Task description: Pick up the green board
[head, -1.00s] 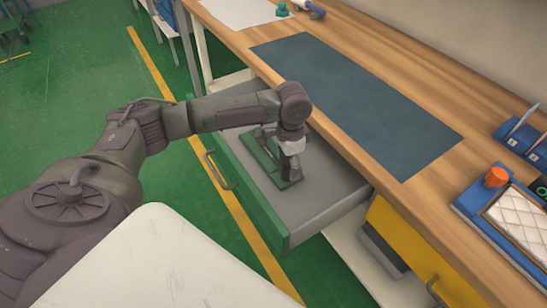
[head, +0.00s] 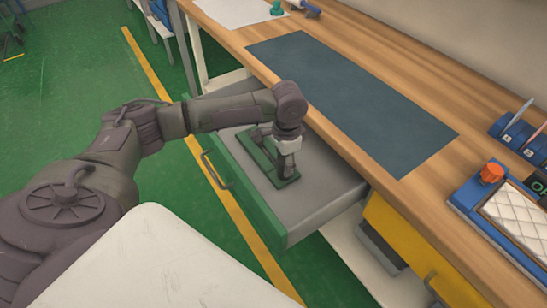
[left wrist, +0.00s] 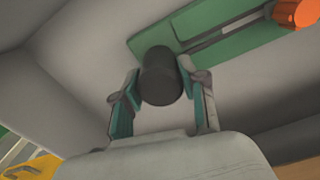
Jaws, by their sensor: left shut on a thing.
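The green board (head: 264,161) lies in the open drawer (head: 325,178), partly hidden by my left gripper (head: 287,160). In the left wrist view the green board (left wrist: 225,32) has a dark cylindrical knob (left wrist: 160,76) near one end and an orange piece (left wrist: 297,14) at the other. My left gripper (left wrist: 164,90) is shut on the dark knob, with one finger on each side. The board appears flat on the drawer floor; I cannot tell any gap beneath it. My right gripper is in neither view.
The drawer's green front (head: 247,195) has a handle facing the aisle. The wooden bench (head: 440,85) above carries a dark mat (head: 345,100). A blue tray (head: 462,196) with a white quilted pad (head: 520,218) sits at the right. A yellow drawer (head: 405,235) is below.

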